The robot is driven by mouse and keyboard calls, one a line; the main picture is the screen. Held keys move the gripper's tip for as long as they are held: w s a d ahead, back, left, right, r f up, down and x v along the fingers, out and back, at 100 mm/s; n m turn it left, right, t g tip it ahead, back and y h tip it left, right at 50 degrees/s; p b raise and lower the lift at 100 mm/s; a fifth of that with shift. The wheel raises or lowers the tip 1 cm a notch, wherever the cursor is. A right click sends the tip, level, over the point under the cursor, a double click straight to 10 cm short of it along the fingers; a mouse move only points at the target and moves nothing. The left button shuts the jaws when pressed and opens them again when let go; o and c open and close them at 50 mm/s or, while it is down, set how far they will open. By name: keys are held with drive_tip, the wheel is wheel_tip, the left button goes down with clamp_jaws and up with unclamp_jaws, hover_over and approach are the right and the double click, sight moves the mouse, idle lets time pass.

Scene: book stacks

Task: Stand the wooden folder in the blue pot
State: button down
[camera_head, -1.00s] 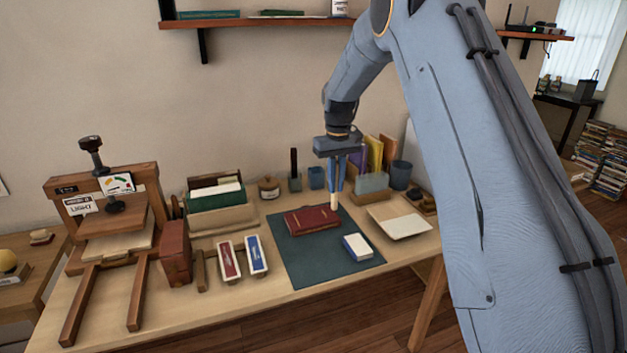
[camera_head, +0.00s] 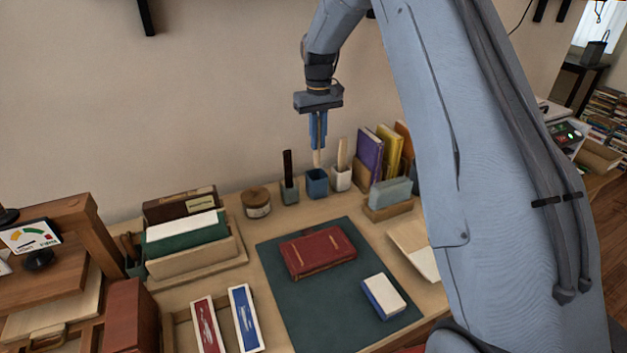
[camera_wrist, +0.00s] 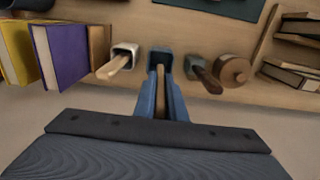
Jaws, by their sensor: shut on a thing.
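My gripper (camera_head: 318,144) is shut on the wooden folder (camera_head: 317,158), a slim pale stick that hangs upright below the fingers. In the head view the folder's lower end is at or just above the rim of the blue pot (camera_head: 317,185); I cannot tell whether it is inside. The blue pot is a small cup at the back of the table. In the wrist view the blue pot (camera_wrist: 160,57) lies straight beyond my gripper's fingers (camera_wrist: 161,82), which partly hide it and the folder.
A white pot (camera_head: 341,180) with a pale stick stands close on the right. A grey-green pot (camera_head: 289,193) with a dark stick stands on the left, beside a round wooden-lidded jar (camera_head: 256,203). Books (camera_head: 370,150) stand farther right. A red book (camera_head: 318,250) lies on the green mat (camera_head: 290,300).

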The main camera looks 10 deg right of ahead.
sight(317, 166)
wheel_tip(317, 166, down, 10)
drive_tip(key=p, duration=0.3)
drive_tip(key=shift+f, duration=0.1)
idle(0.3)
drive_tip(key=c, duration=2.1)
unclamp_jaws()
wheel_tip(317, 166, up, 11)
drive_tip(key=b, duration=0.4)
drive_tip(key=s+f+m, duration=0.2)
drive_tip(key=s, duration=3.4)
drive_tip(key=shift+s+f+t, duration=0.25)
drive_tip(key=shift+s+t, duration=0.05)
drive_tip(key=shift+t, duration=0.1)
drive_tip(key=shift+a, duration=0.1)
